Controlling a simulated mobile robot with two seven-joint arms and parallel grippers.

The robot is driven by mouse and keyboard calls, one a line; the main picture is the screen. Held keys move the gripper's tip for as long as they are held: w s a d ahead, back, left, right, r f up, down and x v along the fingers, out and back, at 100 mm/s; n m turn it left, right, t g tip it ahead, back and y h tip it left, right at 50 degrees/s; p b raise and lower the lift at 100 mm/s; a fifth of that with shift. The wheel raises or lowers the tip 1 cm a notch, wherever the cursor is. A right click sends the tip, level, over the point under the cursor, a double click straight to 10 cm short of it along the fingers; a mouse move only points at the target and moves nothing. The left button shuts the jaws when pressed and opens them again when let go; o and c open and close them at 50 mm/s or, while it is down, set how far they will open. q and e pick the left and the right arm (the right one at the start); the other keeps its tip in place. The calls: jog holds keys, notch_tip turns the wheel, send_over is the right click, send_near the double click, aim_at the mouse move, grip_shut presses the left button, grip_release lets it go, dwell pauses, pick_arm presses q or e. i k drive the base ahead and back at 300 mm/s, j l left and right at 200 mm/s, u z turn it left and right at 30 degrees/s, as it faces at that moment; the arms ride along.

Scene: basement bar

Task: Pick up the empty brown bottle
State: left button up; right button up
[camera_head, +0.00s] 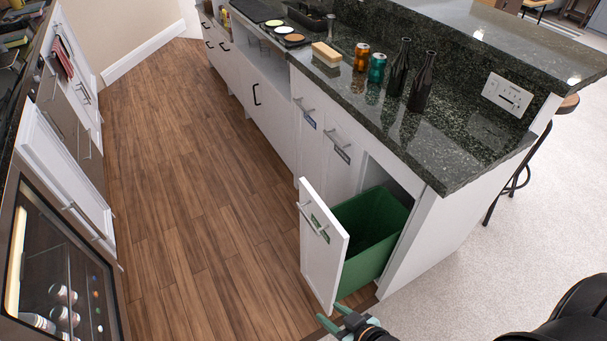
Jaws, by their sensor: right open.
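Two dark bottles stand upright near the right end of the dark granite counter (455,150). One dark bottle (399,72) is a little to the left, and the other dark bottle (422,86) is nearer and to the right. Both look almost black, and I cannot tell which is empty. My right gripper (333,315) shows at the bottom edge, open, with teal fingers. It is in front of and well below the counter top, near the pulled-out drawer, far from both bottles. My left gripper is not in view.
An orange can (361,58), a teal can (377,68) and a wooden block (326,53) stand left of the bottles. A white drawer front (322,250) with a green bin (370,235) stands pulled out below the counter. Wooden floor (190,200) is clear at left.

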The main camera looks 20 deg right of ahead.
aim_at(423, 81)
jog(key=l+z, duration=0.15)
jog(key=z, duration=0.6)
